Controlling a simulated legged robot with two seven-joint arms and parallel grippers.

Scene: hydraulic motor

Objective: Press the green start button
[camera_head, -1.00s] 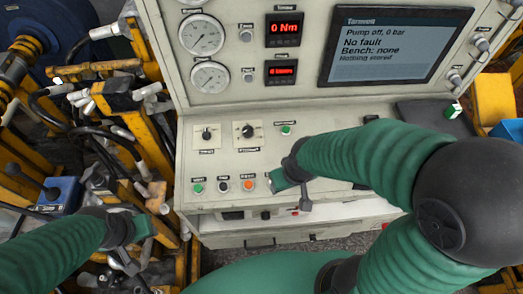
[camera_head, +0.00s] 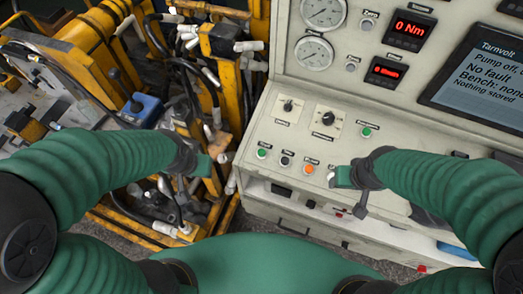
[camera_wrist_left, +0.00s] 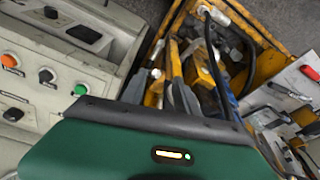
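A green button (camera_head: 261,153) sits at the left end of a row on the console's sloping panel, with a black button (camera_head: 285,160) and an orange button (camera_head: 309,168) to its right. Another green button (camera_head: 367,132) sits higher right; the labels are too small to read. The row also shows in the left wrist view, with its green button (camera_wrist_left: 80,90) close to my green gripper housing. My left gripper (camera_head: 204,167) is left of the row, apart from it. My right gripper (camera_head: 340,177) is just right of the orange button. The finger openings are not clear.
Two dark knobs (camera_head: 288,105) (camera_head: 328,118) stand above the buttons. Gauges, red displays and a screen (camera_head: 480,80) reading "Pump off", "No fault" fill the upright panel. Yellow frames with hoses (camera_head: 200,70) crowd the left of the console. A blue box (camera_head: 142,108) lies further left.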

